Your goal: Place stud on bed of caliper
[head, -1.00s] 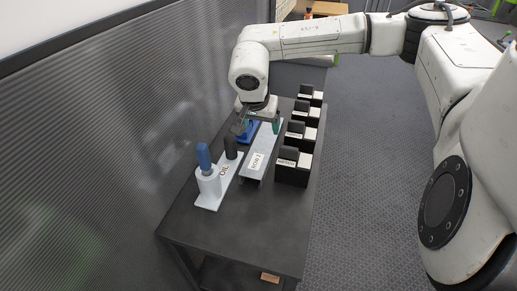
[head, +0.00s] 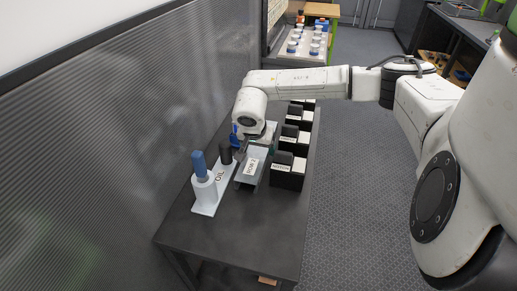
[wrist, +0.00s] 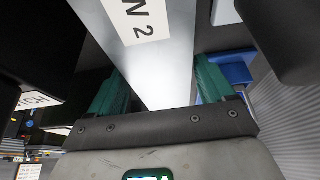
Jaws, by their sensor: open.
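My gripper (wrist: 158,78) is open, with two green fingers spread wide in the wrist view. A grey sloped metal piece with a white label ending in "N 2" (wrist: 140,18) lies beyond and between the fingers. I cannot tell whether they touch it. In the head view this grey piece (head: 250,177) stands on the dark table, and my gripper (head: 246,148) is at its far end, mostly hidden by the wrist. A blue part shows beside the right finger in the wrist view (wrist: 236,70) and behind the grey piece in the head view (head: 234,138). I cannot make out a stud or a caliper.
A light holder marked OIL (head: 205,209) with a blue-topped bottle (head: 200,167) and a dark cylinder (head: 226,152) stands left. Several black labelled boxes (head: 287,178) line the right. The table's near part (head: 228,234) is clear. A ribbed wall (head: 120,150) borders the left.

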